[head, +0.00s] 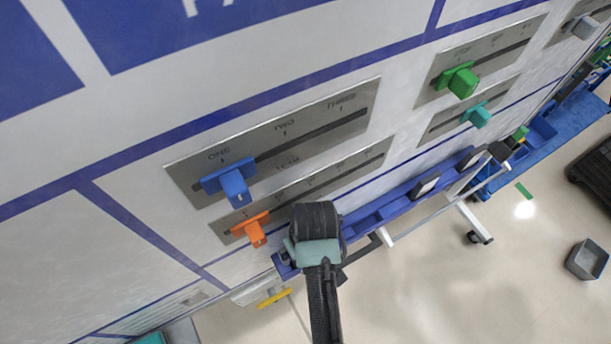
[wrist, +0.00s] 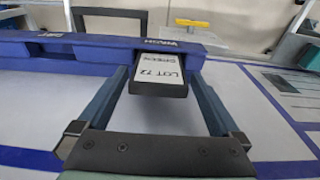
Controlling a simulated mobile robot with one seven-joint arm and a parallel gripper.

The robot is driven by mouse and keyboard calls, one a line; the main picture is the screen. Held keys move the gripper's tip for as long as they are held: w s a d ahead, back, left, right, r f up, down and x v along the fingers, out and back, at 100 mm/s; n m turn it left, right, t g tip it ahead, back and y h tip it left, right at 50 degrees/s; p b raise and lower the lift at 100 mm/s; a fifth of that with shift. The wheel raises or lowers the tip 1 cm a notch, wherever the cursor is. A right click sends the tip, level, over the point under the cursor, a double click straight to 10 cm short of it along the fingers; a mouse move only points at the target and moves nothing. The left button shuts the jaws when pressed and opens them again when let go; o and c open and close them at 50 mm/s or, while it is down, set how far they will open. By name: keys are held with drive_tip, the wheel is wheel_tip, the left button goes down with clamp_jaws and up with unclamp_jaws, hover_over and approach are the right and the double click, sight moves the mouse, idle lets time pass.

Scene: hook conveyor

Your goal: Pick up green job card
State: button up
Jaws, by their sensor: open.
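A small flat green piece (head: 524,190) lies on the floor at the right in the head view; I cannot tell whether it is the green job card. No green card shows in the wrist view. My gripper (wrist: 158,80) is open. Its two fingers reach toward a blue rail, one on each side of a black block with a white printed label (wrist: 160,68). I cannot tell whether they touch it. In the head view my arm's end covers part of the blue rail (head: 395,200), and the fingertips are hidden.
The wall panel holds slotted plates with blue (head: 234,183), orange (head: 254,229), green (head: 460,82) and teal (head: 476,115) sliding knobs. A yellow handle (head: 274,298) sits below. A grey bin (head: 587,260) stands on open floor at the right.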

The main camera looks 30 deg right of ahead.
drive_tip(key=shift+w+d+f, duration=0.1)
drive_tip(key=shift+w+f, duration=0.1)
drive_tip(key=shift+f, duration=1.35)
drive_tip(key=c, duration=1.2)
drive_tip(key=shift+r, duration=0.1)
